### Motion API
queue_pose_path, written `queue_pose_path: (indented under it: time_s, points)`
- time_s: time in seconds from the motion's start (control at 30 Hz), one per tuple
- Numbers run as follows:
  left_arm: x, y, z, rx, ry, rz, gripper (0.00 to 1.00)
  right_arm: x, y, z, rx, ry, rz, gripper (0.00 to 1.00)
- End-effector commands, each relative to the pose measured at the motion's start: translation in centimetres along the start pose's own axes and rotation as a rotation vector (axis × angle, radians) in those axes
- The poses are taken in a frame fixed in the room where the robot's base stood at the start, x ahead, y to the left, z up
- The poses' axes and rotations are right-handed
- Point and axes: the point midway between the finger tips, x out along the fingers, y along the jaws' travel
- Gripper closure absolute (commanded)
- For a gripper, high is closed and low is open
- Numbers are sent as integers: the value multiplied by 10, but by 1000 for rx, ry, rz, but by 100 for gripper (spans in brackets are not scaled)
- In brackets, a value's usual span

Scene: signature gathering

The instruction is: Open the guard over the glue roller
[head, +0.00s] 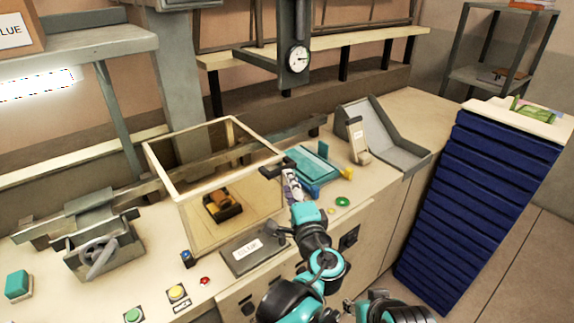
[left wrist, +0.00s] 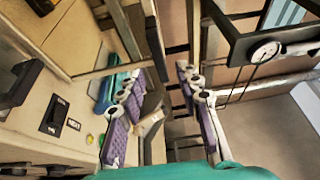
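The guard (head: 213,186) is a clear box with a pale wooden frame on the bench, left of centre in the head view. The glue roller (head: 222,206), yellow and black, shows through its panels. How far the guard is raised is hard to tell. My left gripper (head: 290,180) is at the guard's right front corner, by a small dark part (head: 269,172) on its top edge. In the left wrist view, the purple-padded fingers of this gripper (left wrist: 165,115) are wide apart with nothing clearly held. My right gripper's fingers are not seen.
A teal tray (head: 316,165) and a grey sloped bin (head: 385,140) are right of the guard. A dark labelled plate (head: 250,250) lies in front of it. Buttons (head: 178,293) line the front edge. A hanging dial gauge (head: 298,59) is behind; blue stacked trays (head: 480,200) stand right.

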Motion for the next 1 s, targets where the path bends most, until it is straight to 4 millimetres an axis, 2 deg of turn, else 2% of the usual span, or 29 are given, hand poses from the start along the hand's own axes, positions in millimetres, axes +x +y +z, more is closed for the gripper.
queue_pose_path:
  time_s: [0.2, 0.4, 0.77, 0.9, 1.0]
  points:
    - [38, 2, 2, -1, -6, 2, 66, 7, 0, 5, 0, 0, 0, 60]
    - [62, 2, 3, -2, -4, 3, 66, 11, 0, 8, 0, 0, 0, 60]
    - [69, 0, 2, -2, -3, 3, 66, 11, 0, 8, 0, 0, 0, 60]
    - [68, 1, 2, -2, -3, 3, 100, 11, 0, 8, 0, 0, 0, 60]
    - [68, 1, 2, -2, -3, 3, 100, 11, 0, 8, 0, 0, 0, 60]
